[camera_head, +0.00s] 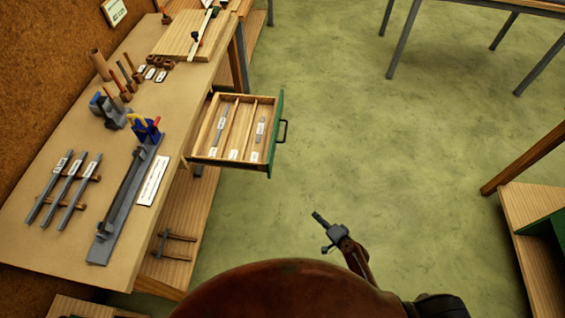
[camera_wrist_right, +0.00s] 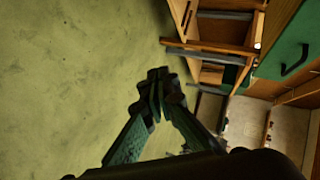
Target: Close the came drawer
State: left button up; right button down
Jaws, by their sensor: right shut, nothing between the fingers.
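The came drawer (camera_head: 273,140) is pulled out from the workbench's right side in the head view. It has a green front, a dark bar handle (camera_head: 283,131) and wooden dividers, with a few grey strips and white labels inside. My right gripper (camera_head: 316,215) is below and right of the drawer in the head view, apart from it, over the floor. In the right wrist view its fingertips (camera_wrist_right: 158,80) are together with nothing between them. A green front with a dark handle (camera_wrist_right: 298,60) shows at upper right there; I cannot tell whether it is the same drawer. My left gripper is not seen.
The workbench (camera_head: 110,205) carries several tools, grey strips and a long grey fixture (camera_head: 125,200). A wooden unit (camera_head: 530,255) stands at the right edge, and table legs (camera_head: 404,40) are at the top. The green floor (camera_head: 400,150) between them is clear.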

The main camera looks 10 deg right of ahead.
jog(key=w+a+r+m+t+y, duration=0.1)
jog(key=w+a+r+t+y, duration=0.2)
jog(key=r, duration=0.8)
jog(key=w+a+r+m+t, duration=0.15)
jog(key=w+r, duration=0.25)
jog(key=r, duration=0.7)
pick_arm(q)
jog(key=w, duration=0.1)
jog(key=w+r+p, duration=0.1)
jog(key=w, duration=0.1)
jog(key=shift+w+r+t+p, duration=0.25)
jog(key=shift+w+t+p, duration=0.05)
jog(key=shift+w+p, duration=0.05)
pick_arm(e)
jog(key=w+a, duration=0.9)
jog(key=w, duration=0.1)
jog(key=shift+a+f, duration=0.15)
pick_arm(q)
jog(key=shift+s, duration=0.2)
pick_arm(e)
jog(key=shift+w, duration=0.15)
